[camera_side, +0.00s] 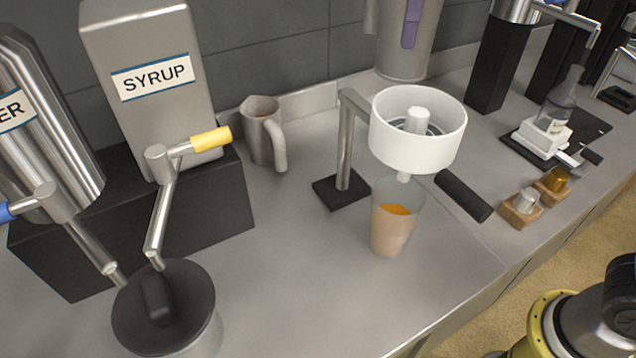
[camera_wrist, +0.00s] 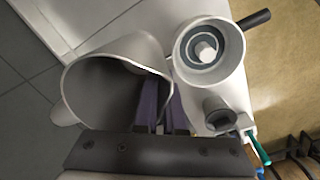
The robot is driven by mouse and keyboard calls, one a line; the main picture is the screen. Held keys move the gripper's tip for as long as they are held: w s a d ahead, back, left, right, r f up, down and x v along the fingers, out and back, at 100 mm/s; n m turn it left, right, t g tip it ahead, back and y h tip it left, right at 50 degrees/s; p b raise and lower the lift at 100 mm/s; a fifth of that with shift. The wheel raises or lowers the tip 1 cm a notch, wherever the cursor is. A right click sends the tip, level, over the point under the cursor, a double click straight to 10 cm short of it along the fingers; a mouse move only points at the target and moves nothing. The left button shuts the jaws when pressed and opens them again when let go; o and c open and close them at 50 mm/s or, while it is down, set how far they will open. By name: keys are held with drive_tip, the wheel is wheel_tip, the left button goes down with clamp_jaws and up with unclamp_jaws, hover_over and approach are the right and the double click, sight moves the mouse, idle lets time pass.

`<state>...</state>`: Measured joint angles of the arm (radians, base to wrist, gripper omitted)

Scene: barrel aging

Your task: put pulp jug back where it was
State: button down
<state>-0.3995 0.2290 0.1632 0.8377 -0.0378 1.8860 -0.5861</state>
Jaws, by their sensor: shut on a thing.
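The pulp jug, a large smooth grey jug (camera_side: 392,55), is at the back by the wall, behind the white strainer, with its top cut off by the frame edge. I cannot tell whether its base touches the counter. In the wrist view its wide mouth (camera_wrist: 92,92) faces the camera, and no contents show inside. My gripper (camera_side: 411,30) shows as a purple finger on the jug's side. In the wrist view my gripper (camera_wrist: 163,112) has both purple fingers at the jug's right side, shut on it; the exact grip is partly hidden.
A white strainer (camera_side: 418,150) on a metal stand is above a glass (camera_side: 393,240) of orange liquid. A smaller grey jug (camera_side: 262,130) stands left, beside the syrup dispenser (camera_side: 150,80). A bottle (camera_side: 560,100) on a scale is at right. Counter (camera_side: 300,260) is clear in front.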

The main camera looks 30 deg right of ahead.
drive_tip(key=w+d+f+m, duration=0.4)
drive_tip(key=d+f, duration=0.7)
drive_tip(key=f, duration=0.2)
drive_tip(key=w+d+f+m, duration=0.4)
drive_tip(key=d+f, duration=0.7)
drive_tip(key=f, duration=0.2)
drive_tip(key=w+a+r+n, duration=0.2)
drive_tip(key=a+r+n, duration=0.2)
drive_tip(key=a+r, duration=0.95)
drive_tip(key=s+a+r+n, duration=0.4)
drive_tip(key=a+r+n, duration=0.1)
drive_tip(key=a+r, duration=0.5)
drive_tip(key=s+a+n, duration=0.6)
drive_tip(key=a+n, duration=0.1)
drive_tip(key=a, duration=0.1)
drive_tip(key=s+a+f+n, duration=0.6)
drive_tip(key=s+a+n, duration=0.1)
drive_tip(key=s+n, duration=0.25)
drive_tip(key=f, duration=0.6)
drive_tip(key=s+d+f+n, duration=0.1)
drive_tip(key=f, duration=0.5)
drive_tip(key=f+n+y, duration=0.1)
drive_tip(key=f, duration=0.6)
drive_tip(key=shift+s+d, duration=0.15)
drive_tip(key=shift+s, duration=0.1)
